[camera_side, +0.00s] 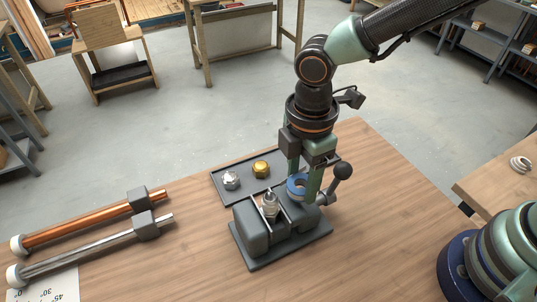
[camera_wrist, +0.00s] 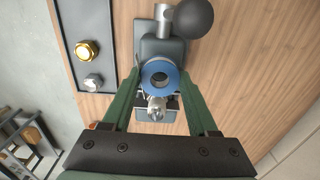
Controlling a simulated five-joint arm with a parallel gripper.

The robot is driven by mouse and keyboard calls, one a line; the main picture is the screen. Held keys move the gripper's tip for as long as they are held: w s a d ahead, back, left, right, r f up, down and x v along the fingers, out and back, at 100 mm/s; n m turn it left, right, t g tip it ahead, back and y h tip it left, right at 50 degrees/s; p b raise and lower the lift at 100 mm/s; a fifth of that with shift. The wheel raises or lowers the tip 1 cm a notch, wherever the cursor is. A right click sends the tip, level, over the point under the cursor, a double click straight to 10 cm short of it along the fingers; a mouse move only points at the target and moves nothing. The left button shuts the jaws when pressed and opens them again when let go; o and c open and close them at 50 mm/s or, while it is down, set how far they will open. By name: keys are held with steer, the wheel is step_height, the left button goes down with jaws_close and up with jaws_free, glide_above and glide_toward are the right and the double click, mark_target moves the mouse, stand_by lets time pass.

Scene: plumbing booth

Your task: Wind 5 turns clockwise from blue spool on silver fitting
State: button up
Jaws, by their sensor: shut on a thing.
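The blue spool (camera_side: 293,191) is a ring with a pale centre. My gripper (camera_side: 302,182) is shut on it, one green finger on each side. In the wrist view the blue spool (camera_wrist: 174,75) shows its open hole between the fingertips of my gripper (camera_wrist: 160,76). The silver fitting (camera_side: 269,204) stands upright in the grey vise (camera_side: 256,235), left of and close to the spool. It also shows just below the spool in the wrist view (camera_wrist: 156,110). I cannot make out a tape strand between spool and fitting.
A dark tray (camera_side: 222,196) behind the vise holds a silver hex nut (camera_side: 231,180) and a brass one (camera_side: 261,169). The vise's ball-ended handle (camera_side: 342,172) stands close right of my fingers. Copper (camera_side: 90,220) and steel (camera_side: 95,253) pipes lie at left.

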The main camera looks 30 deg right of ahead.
steer(key=shift+s+r, duration=0.2)
steer(key=shift+r, duration=0.95)
steer(key=shift+s+r, duration=0.25)
steer(key=shift+r, duration=0.95)
steer(key=shift+s+r, duration=0.2)
steer(key=shift+r, duration=0.95)
steer(key=shift+a, duration=0.1)
